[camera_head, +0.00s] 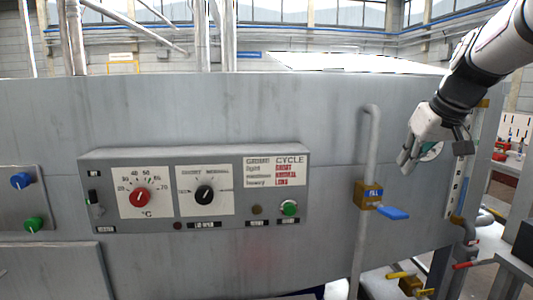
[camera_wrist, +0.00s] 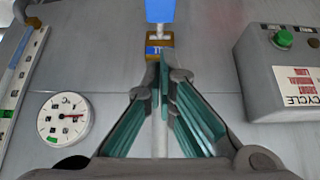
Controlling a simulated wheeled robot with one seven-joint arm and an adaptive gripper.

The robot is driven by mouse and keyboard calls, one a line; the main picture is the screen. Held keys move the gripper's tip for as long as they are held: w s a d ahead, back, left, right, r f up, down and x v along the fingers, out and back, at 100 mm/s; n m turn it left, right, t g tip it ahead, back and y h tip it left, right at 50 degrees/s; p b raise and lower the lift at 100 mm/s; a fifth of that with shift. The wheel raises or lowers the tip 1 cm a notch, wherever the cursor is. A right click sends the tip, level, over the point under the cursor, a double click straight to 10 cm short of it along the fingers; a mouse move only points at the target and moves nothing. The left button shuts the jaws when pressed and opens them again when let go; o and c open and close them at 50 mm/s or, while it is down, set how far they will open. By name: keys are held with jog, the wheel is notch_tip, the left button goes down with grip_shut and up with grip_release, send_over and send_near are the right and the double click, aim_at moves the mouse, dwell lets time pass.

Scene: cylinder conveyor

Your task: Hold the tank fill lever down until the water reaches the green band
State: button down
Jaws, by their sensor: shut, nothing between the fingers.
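The blue fill lever (camera_head: 393,213) sticks out from a brass valve block (camera_head: 367,196) marked FILL, on a grey pipe. It also shows at the top of the wrist view (camera_wrist: 160,10), beyond the block (camera_wrist: 158,45). My gripper (camera_head: 403,164) is shut and empty, above the lever and apart from it in the head view. In the wrist view its fingertips (camera_wrist: 164,62) overlap the block's edge. The sight gauge (camera_head: 460,178) stands at the right of the tank. In the wrist view the gauge (camera_wrist: 24,72) shows a bluish stretch and a green band (camera_wrist: 6,113); the exact water level is unclear.
A control box (camera_head: 195,190) with knobs and a green button is left of the pipe. A round dial (camera_wrist: 63,120) sits between pipe and gauge. Yellow (camera_head: 402,274) and red (camera_head: 466,265) handles are low at the right. Space right of the lever looks clear.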

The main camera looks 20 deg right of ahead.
send_over(387, 208)
jog(key=s, duration=0.2)
jog(key=f, duration=0.6)
jog(key=shift+w+a, duration=0.15)
jog(key=shift+w, duration=0.1)
jog(key=shift+s+a+f, duration=0.1)
jog(key=shift+s+f, duration=0.1)
jog(key=shift+f, duration=0.35)
jog(key=shift+s+f, duration=0.15)
jog(key=shift+f, duration=0.35)
jog(key=shift+s+f, duration=0.1)
jog(key=shift+f, duration=0.6)
jog(key=shift+f+b, duration=0.15)
jog(key=shift+b, duration=0.25)
jog(key=shift+s+b, duration=0.1)
jog(key=shift+b, duration=0.35)
